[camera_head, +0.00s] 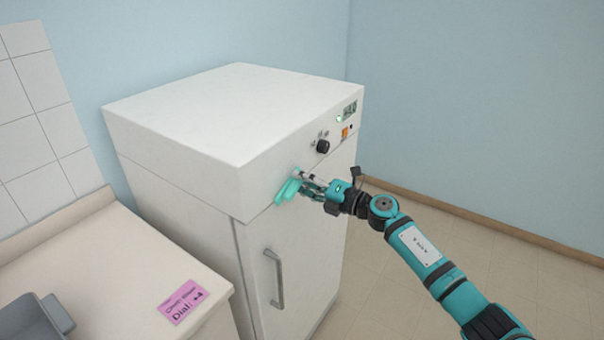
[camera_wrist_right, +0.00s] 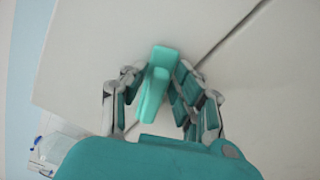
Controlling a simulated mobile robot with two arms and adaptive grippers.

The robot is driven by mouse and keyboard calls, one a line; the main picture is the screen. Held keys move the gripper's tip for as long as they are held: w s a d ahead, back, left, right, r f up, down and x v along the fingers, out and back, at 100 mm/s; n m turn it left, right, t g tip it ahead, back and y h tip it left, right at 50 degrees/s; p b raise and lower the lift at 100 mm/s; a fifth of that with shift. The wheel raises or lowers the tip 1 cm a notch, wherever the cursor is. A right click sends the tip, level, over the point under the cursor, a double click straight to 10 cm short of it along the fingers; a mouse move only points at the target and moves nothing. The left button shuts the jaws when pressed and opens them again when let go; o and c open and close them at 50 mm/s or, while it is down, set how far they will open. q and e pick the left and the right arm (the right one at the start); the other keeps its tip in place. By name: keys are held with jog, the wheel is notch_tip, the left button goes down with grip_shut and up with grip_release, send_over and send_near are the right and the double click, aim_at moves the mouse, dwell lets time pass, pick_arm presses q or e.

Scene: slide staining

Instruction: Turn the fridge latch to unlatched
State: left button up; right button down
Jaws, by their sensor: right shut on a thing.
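The white fridge (camera_head: 170,128) stands against the blue wall, its door shut with a grey handle (camera_head: 275,280) low on its front. The teal latch (camera_head: 286,191) sits on the upper front of the fridge, below the black knob. It lies slanted in the head view. In the right wrist view the latch (camera_wrist_right: 154,90) stands between the fingers. My right gripper (camera_head: 306,184) is shut on the latch; its fingers also show in the right wrist view (camera_wrist_right: 157,98), one on each side. My left gripper is not in view.
A counter (camera_head: 110,262) with a pink label (camera_head: 182,301) and a grey bin (camera_head: 28,318) stands at left. The floor at right is clear.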

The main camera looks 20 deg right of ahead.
jog(key=shift+w+d+f+m+p, duration=0.15)
jog(key=shift+m+p, duration=0.2)
jog(key=shift+m, duration=0.4)
jog(key=shift+s+a+f+m+p, duration=0.1)
jog(key=shift+f+m+p, duration=0.2)
jog(key=shift+m, duration=0.5)
jog(key=shift+w+d+f+m+p, duration=0.1)
jog(key=shift+m+p, duration=0.3)
jog(key=shift+m, duration=0.35)
jog(key=c, duration=1.2)
grip_release()
jog(key=shift+c, duration=0.2)
jog(key=v, duration=1.2)
jog(key=shift+f, duration=0.1)
